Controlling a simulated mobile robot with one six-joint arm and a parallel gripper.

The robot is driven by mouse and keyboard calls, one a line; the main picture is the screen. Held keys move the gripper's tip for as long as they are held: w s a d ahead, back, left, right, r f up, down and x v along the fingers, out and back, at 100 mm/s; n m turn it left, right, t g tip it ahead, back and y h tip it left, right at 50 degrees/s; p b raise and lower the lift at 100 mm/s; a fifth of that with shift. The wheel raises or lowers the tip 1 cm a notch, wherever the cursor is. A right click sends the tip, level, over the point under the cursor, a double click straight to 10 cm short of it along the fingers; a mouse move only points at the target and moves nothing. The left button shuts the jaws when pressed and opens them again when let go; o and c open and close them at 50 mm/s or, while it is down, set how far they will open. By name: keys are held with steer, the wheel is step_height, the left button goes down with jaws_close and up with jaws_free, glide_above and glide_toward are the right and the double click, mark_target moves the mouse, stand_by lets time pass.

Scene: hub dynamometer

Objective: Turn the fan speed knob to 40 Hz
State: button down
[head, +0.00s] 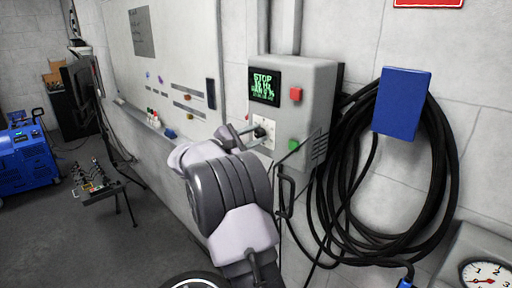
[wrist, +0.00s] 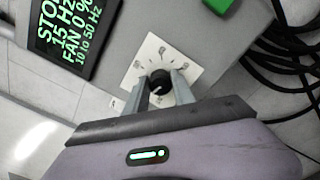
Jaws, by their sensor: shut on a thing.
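The black fan speed knob (wrist: 160,78) sits on a white dial plate (wrist: 146,59) with marks around it, on the grey control box (head: 317,82). My gripper (wrist: 162,90) is shut on the knob, one finger on each side of it. In the head view my gripper (head: 248,133) reaches the dial from the left, and the knob (head: 260,132) shows at its tips. A short white pointer line shows on the knob; the dial's numbers are too small to read. The display (wrist: 72,33) reads STOP, 15 Hz, FAN 0 %, 10 to 50 Hz.
A red button (head: 296,94) and a green button (head: 294,145) are on the box near the dial. Thick black cable coils (head: 440,170) hang on the wall to the right, with a blue panel (head: 402,103). A whiteboard (head: 165,60) is on the left wall.

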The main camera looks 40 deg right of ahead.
steer(key=m+b, duration=0.1)
steer(key=b, duration=0.1)
steer(key=m+b, duration=0.2)
steer(key=shift+f+m, duration=0.3)
steer(key=m+b, duration=0.3)
steer(key=b, duration=0.1)
steer(key=shift+m, duration=0.3)
steer(key=m+b, duration=0.6)
steer(key=shift+f, duration=0.1)
steer(key=m+b, duration=0.2)
steer(key=m, duration=0.2)
steer(key=m+b, duration=0.2)
steer(key=m, duration=0.1)
steer(key=shift+m+b, duration=0.3)
steer(key=m+b, duration=0.2)
steer(key=m, duration=0.3)
steer(key=shift+w+m, duration=0.1)
steer(key=shift+m, duration=0.6)
steer(key=c, duration=1.1)
jaws_free()
